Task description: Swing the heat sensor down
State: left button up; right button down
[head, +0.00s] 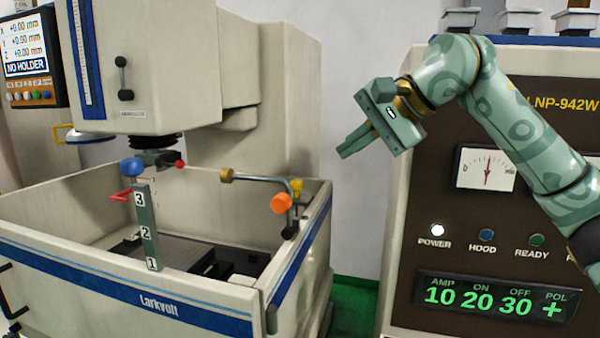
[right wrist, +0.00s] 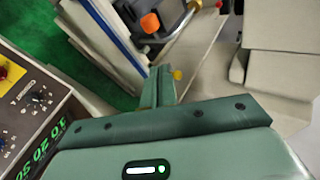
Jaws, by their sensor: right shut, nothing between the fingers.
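A thin grey arm with a brass tip (head: 227,175) and an orange knob (head: 281,203) is mounted at the tank's right rear corner; it looks like the heat sensor. Its arm lies nearly level, with the brass tip pointing left over the tank. In the right wrist view the orange knob (right wrist: 150,22) shows near the top, beyond the fingers. My right gripper (head: 345,150) is shut and empty, up and to the right of the knob, clear of it. It also shows in the right wrist view (right wrist: 157,80). My left gripper is not in view.
The open tank (head: 130,288) stands below the machine head (head: 150,70). A numbered post (head: 146,228) with a blue ball stands in front of it. A yellow knob (head: 297,186) is by the sensor mount. The control cabinet (head: 480,220) stands at right, with a gap between.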

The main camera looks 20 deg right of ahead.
jog(key=shift+d+r, duration=0.1)
jog(key=shift+w, duration=0.1)
jog(key=p, duration=0.1)
send_near(287, 183)
notch_tip(287, 183, down, 3)
jog(key=shift+w+a+f+p, duration=0.2)
jog(key=shift+w+a+f, duration=0.05)
jog(key=shift+w+a, duration=0.35)
jog(key=shift+w+a+f+p, duration=0.25)
jog(key=shift+w+a, duration=0.25)
jog(key=shift+w, duration=0.25)
jog(key=shift+w+a+f+p, duration=0.2)
jog(key=shift+w+a, duration=0.35)
jog(key=shift+w, duration=0.1)
